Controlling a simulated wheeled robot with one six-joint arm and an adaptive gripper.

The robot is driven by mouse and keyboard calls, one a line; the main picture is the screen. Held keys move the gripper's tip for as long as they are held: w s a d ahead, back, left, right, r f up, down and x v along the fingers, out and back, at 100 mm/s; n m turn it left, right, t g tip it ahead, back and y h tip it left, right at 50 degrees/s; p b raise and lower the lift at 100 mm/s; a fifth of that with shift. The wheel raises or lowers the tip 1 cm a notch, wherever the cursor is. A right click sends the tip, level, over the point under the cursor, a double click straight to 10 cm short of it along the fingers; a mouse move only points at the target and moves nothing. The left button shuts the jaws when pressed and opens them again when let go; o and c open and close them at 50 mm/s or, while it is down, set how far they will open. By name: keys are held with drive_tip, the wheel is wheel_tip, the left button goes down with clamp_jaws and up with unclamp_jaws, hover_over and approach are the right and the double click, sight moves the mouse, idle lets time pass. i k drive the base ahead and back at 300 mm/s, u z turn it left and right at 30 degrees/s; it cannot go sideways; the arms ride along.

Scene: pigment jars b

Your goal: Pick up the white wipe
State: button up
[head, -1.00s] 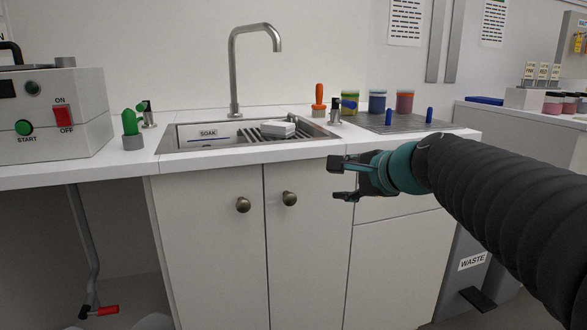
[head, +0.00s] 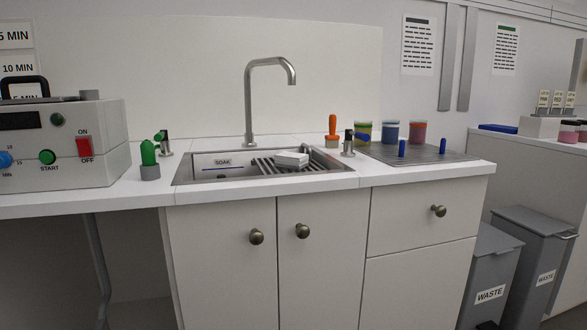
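A white folded block that looks like the wipe (head: 291,158) lies on the slatted rack (head: 262,166) in the sink (head: 202,178), towards its right side. It is small in the head view, so I cannot tell for sure that it is cloth. The sink has a SOAK label (head: 223,162) on its inner wall. My gripper and arm are not in the picture now.
A tall tap (head: 250,100) rises behind the sink. A grey machine (head: 60,150) stands at left. An orange-handled tool (head: 332,130) and jars (head: 389,132) stand right of the sink. Grey waste bins (head: 490,270) stand at lower right. The counter's front edge is clear.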

sight(285, 160)
drive_tip(key=u, duration=1.6)
drive_tip(key=k, duration=0.6)
drive_tip(key=z, duration=0.55)
drive_tip(key=i, duration=0.95)
drive_tip(key=z, duration=0.8)
